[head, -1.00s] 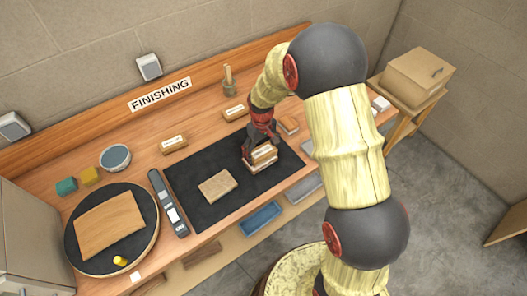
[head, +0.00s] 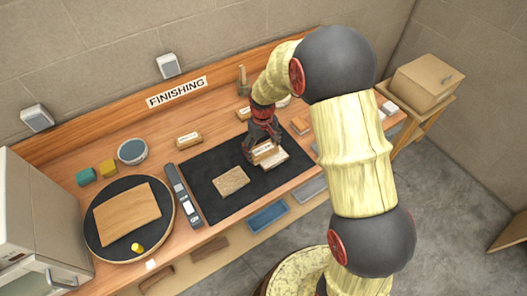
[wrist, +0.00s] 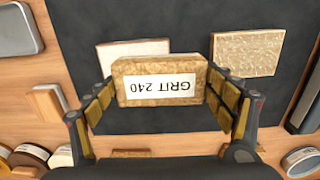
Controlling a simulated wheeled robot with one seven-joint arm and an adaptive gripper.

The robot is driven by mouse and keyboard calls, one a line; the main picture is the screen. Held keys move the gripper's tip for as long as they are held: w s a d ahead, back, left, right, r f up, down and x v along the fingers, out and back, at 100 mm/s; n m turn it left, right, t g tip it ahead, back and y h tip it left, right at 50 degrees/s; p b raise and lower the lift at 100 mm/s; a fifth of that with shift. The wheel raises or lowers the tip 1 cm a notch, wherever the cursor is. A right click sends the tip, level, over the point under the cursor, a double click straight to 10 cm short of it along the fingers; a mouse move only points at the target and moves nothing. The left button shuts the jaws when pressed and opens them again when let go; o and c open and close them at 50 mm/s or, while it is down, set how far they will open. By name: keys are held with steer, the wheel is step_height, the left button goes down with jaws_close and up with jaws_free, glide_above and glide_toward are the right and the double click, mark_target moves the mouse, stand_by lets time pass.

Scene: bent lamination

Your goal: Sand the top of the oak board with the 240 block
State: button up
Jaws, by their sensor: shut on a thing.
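My gripper (wrist: 165,100) is shut on the 240 block (wrist: 160,82), a tan block whose label reads GRIT 240, upside down in the wrist view. In the head view the block (head: 263,151) is above the black mat. Two boards lie on the mat: a pale smooth one (wrist: 133,54), partly hidden by the block and jaw, and a rough-textured one (wrist: 247,52). In the head view the pale board (head: 277,160) is close beside the block and the rough board (head: 231,181) lies to the left. I cannot tell which is oak, or whether the block touches anything.
A round dark turntable (head: 95,238) with a wide wooden panel (head: 127,215) is at left. Another labelled block (head: 189,139) stands behind the mat (head: 205,200). A dark strip-like tool (head: 182,195) lies along the mat's left edge.

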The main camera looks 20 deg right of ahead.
steer(key=shift+d+r+p, duration=0.1)
steer(key=shift+r+p, duration=0.8)
steer(key=shift+r, duration=0.8)
